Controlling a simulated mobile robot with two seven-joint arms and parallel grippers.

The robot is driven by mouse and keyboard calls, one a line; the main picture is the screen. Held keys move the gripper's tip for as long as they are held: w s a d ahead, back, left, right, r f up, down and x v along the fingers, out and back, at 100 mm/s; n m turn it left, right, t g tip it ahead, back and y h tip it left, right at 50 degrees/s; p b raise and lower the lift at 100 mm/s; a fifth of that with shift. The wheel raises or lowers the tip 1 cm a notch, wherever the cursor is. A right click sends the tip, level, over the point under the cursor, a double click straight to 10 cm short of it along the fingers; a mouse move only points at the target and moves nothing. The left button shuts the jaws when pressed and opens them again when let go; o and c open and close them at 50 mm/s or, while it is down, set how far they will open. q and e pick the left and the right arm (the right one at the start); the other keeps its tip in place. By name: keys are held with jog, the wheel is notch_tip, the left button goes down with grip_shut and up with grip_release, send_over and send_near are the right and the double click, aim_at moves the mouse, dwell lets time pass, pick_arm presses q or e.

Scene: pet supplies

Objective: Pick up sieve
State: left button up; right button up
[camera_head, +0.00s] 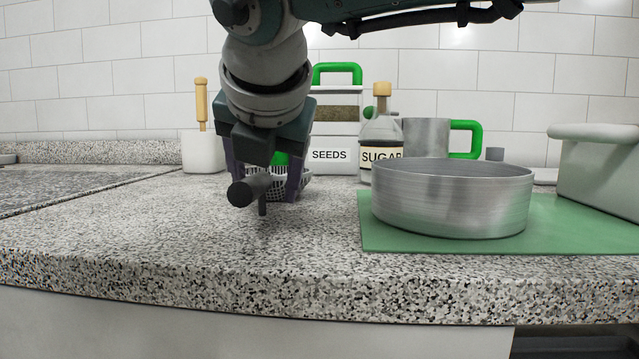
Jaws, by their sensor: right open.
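A grey perforated basket, which looks like the sieve (304,184), sits on the counter left of the green mat, partly hidden behind my right gripper. A dark grey cylinder (243,192) points toward me from between the fingers; it looks like the sieve's handle, but its join is hidden. My right gripper (265,190) comes down from above with its purple fingers apart, one on each side of this cylinder. It is open, and I cannot tell if either finger touches. My left gripper is not in view.
A round metal pan (452,205) stands on a green mat (560,237) at the right. Behind are a SEEDS container (330,156), a SUGAR jar (380,155), and a metal mug (426,138). A grey-green bin (598,180) is far right. The left front counter (130,225) is clear.

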jog(key=shift+w+a+f, duration=0.1)
jog(key=shift+a, duration=0.15)
jog(key=shift+s+a+f, duration=0.1)
jog(key=shift+s, duration=0.1)
grip_shut()
dwell(1.1)
